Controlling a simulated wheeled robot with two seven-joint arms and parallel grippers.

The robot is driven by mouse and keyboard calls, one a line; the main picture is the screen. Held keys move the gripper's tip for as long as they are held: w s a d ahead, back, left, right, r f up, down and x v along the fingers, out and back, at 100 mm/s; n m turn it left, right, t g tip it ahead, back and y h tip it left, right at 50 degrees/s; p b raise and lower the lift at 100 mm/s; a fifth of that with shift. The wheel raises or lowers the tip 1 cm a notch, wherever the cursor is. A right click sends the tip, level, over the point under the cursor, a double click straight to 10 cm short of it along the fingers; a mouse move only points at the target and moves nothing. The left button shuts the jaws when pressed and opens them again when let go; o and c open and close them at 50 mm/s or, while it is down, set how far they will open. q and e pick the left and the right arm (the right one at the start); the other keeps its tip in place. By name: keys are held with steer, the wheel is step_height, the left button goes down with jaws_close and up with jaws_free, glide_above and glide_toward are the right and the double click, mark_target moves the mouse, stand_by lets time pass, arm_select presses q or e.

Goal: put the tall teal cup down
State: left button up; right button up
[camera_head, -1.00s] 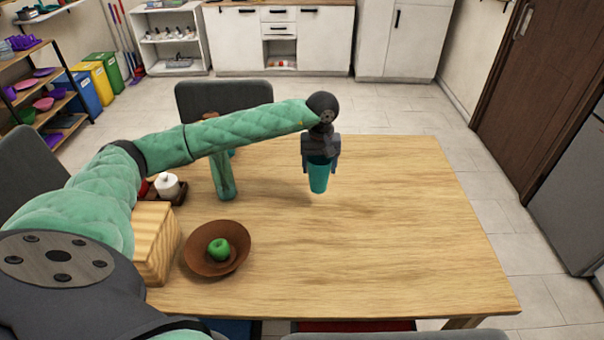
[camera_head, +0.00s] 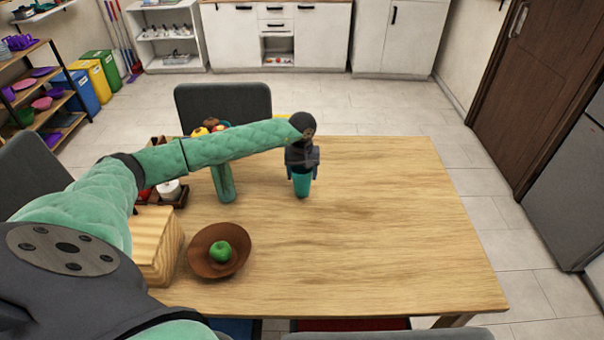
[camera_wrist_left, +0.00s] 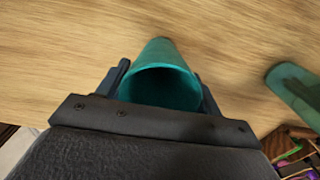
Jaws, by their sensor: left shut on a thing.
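The tall teal cup (camera_head: 302,184) is upright in my left gripper (camera_head: 302,170), above or on the far middle part of the wooden table (camera_head: 370,250). I cannot tell whether its base touches the tabletop. In the left wrist view the cup (camera_wrist_left: 160,85) shows its open rim and empty-looking inside, with the fingers of my left gripper (camera_wrist_left: 162,92) on both sides of it. The gripper is shut on the cup. My right gripper is not in view.
A green glass-like vase (camera_head: 223,182) stands left of the cup, under my arm. A brown bowl (camera_head: 203,268) with a green apple (camera_head: 221,251), a wooden block (camera_head: 158,245) and a condiment tray (camera_head: 181,201) are at the left. The table's right half is clear.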

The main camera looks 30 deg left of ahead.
arm_select(q)
steer(key=shift+f, duration=0.65)
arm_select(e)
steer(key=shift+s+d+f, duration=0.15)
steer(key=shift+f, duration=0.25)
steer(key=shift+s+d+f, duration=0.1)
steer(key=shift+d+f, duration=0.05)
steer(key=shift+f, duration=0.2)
arm_select(q)
steer(key=shift+f, duration=0.15)
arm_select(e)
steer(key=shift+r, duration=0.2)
arm_select(q)
steer(key=o, duration=1)
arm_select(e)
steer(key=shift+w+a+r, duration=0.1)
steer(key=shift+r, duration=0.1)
